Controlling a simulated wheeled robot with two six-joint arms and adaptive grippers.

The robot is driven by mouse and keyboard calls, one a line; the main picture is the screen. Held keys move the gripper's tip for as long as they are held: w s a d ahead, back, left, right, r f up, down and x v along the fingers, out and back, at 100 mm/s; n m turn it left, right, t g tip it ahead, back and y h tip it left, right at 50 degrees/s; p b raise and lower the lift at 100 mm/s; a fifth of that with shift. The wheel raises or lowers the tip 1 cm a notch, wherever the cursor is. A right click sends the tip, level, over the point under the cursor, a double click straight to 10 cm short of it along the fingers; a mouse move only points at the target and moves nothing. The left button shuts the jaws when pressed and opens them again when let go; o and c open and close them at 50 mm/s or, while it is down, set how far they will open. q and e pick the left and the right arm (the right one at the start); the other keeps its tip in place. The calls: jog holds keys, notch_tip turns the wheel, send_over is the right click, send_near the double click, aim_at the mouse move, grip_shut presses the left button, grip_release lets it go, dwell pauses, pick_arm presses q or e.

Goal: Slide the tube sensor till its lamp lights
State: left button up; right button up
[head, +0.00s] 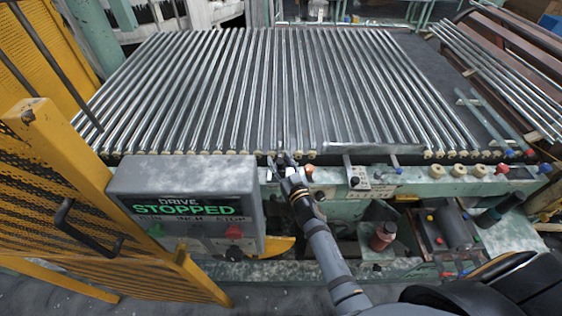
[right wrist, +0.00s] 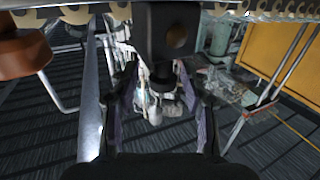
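My right gripper (head: 284,160) is at the front edge of the tube bed, left of a small orange-brown knob (head: 309,171). In the right wrist view, its two fingers (right wrist: 157,85) stand apart. A dark block with a round hole (right wrist: 168,35), probably the tube sensor, is at the top centre, over the gap between the fingertips. I cannot tell whether the fingers touch it. The brown knob also shows at the left (right wrist: 22,52). No lit lamp can be made out. Rows of glass tubes (head: 240,85) lie on the bed. My left gripper is out of view.
A grey drive box (head: 187,172) reading "STOPPED" in green stands left of the gripper. A yellow mesh guard (head: 95,205) closes the left side. A small pale panel (head: 358,178) is on the rail to the right. A red-brown container (head: 383,236) sits below.

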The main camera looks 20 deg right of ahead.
jog(key=s+d, duration=0.1)
jog(key=s, duration=1.1)
jog(key=shift+d, duration=0.2)
